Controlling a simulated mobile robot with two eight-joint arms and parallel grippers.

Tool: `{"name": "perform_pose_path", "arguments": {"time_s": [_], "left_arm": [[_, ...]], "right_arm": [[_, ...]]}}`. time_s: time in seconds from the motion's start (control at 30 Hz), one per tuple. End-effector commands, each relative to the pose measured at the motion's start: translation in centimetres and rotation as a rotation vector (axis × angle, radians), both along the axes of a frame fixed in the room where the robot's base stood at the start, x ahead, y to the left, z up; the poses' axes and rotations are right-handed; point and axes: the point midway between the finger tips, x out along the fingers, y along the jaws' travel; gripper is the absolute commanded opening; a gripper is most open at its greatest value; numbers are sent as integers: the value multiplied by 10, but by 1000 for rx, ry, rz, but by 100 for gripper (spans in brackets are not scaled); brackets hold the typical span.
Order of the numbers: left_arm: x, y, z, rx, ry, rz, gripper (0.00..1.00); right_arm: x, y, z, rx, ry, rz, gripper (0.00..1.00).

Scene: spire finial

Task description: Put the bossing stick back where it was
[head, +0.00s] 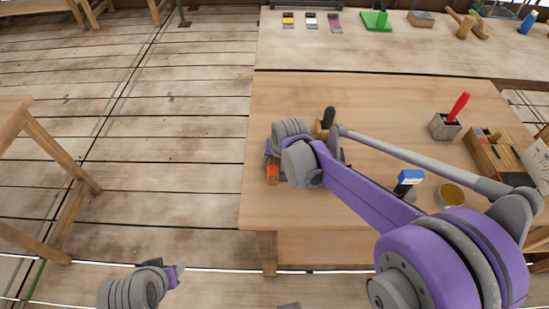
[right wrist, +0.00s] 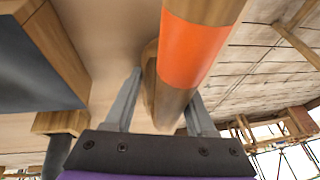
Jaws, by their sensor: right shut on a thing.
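The bossing stick, wooden with an orange band, shows large in the right wrist view (right wrist: 196,48). Its orange part also shows in the head view (head: 272,174) near the left edge of the workbench (head: 290,95). My right gripper (right wrist: 163,90) is shut on the stick, with one finger on each side of it. In the head view my right arm hides most of the stick and the gripper. I cannot tell whether the stick touches the bench top. My left gripper (head: 172,275) is low at the left, away from the bench; its fingers are too unclear to judge.
A black-handled tool (head: 329,117) stands just beyond my right wrist. A grey block (head: 443,127) with a red-handled tool, a wooden rack (head: 490,155), a blue-topped tool (head: 410,177) and a bowl (head: 452,195) stand to the right. The bench's back left is clear.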

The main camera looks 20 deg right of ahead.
Motion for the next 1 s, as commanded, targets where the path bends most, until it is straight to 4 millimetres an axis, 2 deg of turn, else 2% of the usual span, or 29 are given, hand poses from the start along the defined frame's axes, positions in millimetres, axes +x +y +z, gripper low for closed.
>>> {"name": "perform_pose_path", "arguments": {"time_s": [0.4,0.43,0.6,0.87,1.0], "left_arm": [[-1,0,-3,0,1,0,50],[-1,0,-3,0,1,0,50],[0,0,-3,0,1,0,50],[0,0,-2,0,1,0,50],[0,0,1,0,0,0,50]], "right_arm": [[0,0,-8,0,0,0,0],[0,0,-9,0,0,0,57],[0,0,-8,-1,0,0,85],[0,-1,-7,-2,1,-1,85],[-3,-1,3,-1,0,0,85]]}}
